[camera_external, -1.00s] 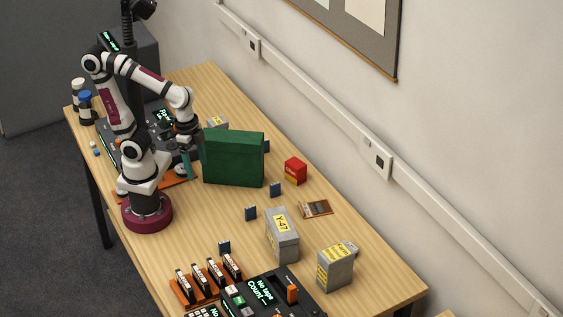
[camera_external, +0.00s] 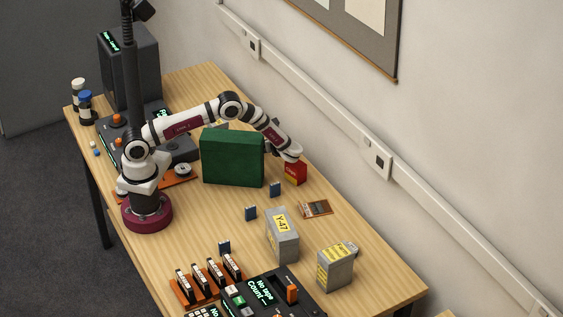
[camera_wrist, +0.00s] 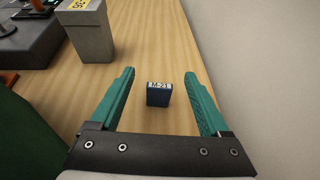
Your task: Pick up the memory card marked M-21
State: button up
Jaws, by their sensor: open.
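The memory card marked M-21 (camera_wrist: 158,96) stands upright on the table in the wrist view, dark blue with a white label at its top. My gripper (camera_wrist: 159,74) is open, its two teal fingers apart on either side of the card and not touching it. In the external view my arm reaches over behind the green box (camera_external: 232,160); the fingers and this card cannot be made out there.
The green box also edges the wrist view at lower left (camera_wrist: 25,140). A grey box (camera_wrist: 90,30) with a yellow label stands beyond the card, left. A red box (camera_external: 296,174) is under my wrist in the external view. Other small blue cards (camera_external: 275,189) stand nearer the front. The wall is right.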

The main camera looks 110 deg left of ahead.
jog(key=shift+f, duration=0.5)
jog(key=x, duration=0.5)
jog(key=shift+w+f, duration=0.1)
jog(key=shift+f, duration=0.25)
grip_shut()
